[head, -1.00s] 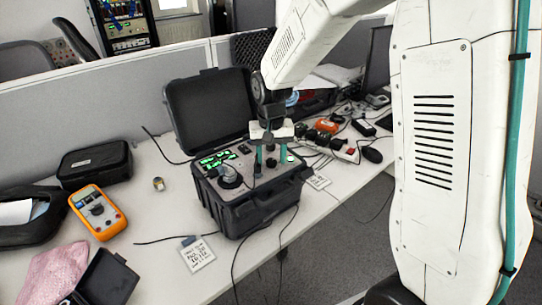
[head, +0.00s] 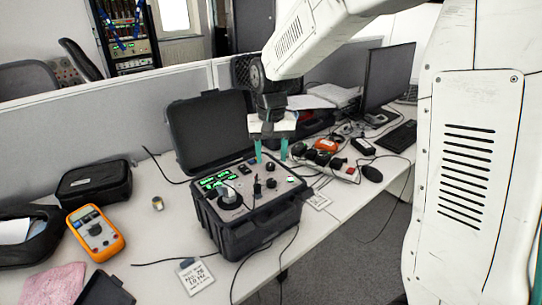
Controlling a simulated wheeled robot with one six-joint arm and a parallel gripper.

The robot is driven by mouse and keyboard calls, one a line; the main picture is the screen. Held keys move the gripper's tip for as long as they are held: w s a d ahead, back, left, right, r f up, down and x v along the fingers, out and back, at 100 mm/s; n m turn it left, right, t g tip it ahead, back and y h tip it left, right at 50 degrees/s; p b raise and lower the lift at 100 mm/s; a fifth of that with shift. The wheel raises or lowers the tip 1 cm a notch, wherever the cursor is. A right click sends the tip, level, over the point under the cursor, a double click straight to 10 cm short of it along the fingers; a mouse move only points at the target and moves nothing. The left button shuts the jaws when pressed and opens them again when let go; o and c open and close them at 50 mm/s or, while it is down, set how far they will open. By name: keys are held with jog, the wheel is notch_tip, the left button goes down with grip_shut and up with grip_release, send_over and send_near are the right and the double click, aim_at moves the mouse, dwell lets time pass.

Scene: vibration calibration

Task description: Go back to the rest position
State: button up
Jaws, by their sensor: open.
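My gripper (head: 271,150) points down with its two teal fingers apart. It is open and empty. It hangs above the back right part of the open black calibrator case (head: 252,228), clear of its panel. The panel (head: 246,184) carries green lit displays, knobs and a round grey fitting (head: 229,197) at the left. The case lid (head: 209,131) stands open behind it. My white arm reaches in from the upper right.
An orange multimeter (head: 95,232), a black pouch (head: 94,184) and a small metal cylinder (head: 157,203) lie left on the table. A power strip (head: 345,172), a monitor (head: 388,78) and cables crowd the right. A grey partition (head: 60,135) runs behind.

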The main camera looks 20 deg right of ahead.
jog(key=s+d+r+n, duration=0.1)
jog(key=s+r, duration=0.1)
jog(key=s, duration=0.8)
jog(key=s+d+r+n+t, duration=0.1)
jog(key=s+r, duration=0.2)
jog(key=s, duration=0.7)
jog(key=s+d+r, duration=0.1)
jog(key=s+r, duration=0.2)
jog(key=s, duration=0.7)
jog(key=shift+d+r+n, duration=0.15)
jog(key=shift+r+n, duration=0.05)
jog(key=shift+n, duration=0.2)
jog(key=shift+s, duration=0.1)
